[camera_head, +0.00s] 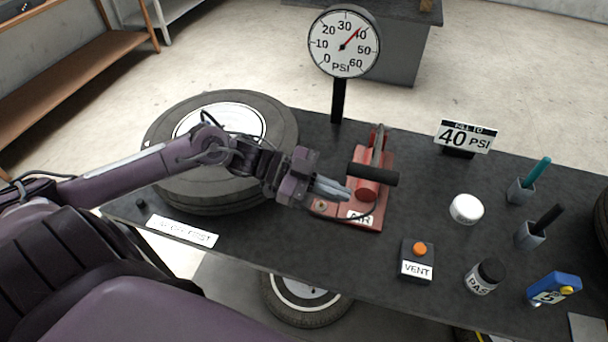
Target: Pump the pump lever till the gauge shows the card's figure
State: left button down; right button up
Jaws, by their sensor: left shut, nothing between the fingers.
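The round gauge (343,42) stands on a post behind the pump. Its red needle points near the 40 mark, perhaps slightly under it. The card (466,137) reads 40 PSI. My right gripper is out of view.
A tyre (275,175) lies flat left of the pump, under my left arm. A vent box (417,262) with an orange button is at front right.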

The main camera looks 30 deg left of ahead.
pick_arm(q)
jog(key=v, duration=0.6)
jog(key=shift+w+a, duration=0.3)
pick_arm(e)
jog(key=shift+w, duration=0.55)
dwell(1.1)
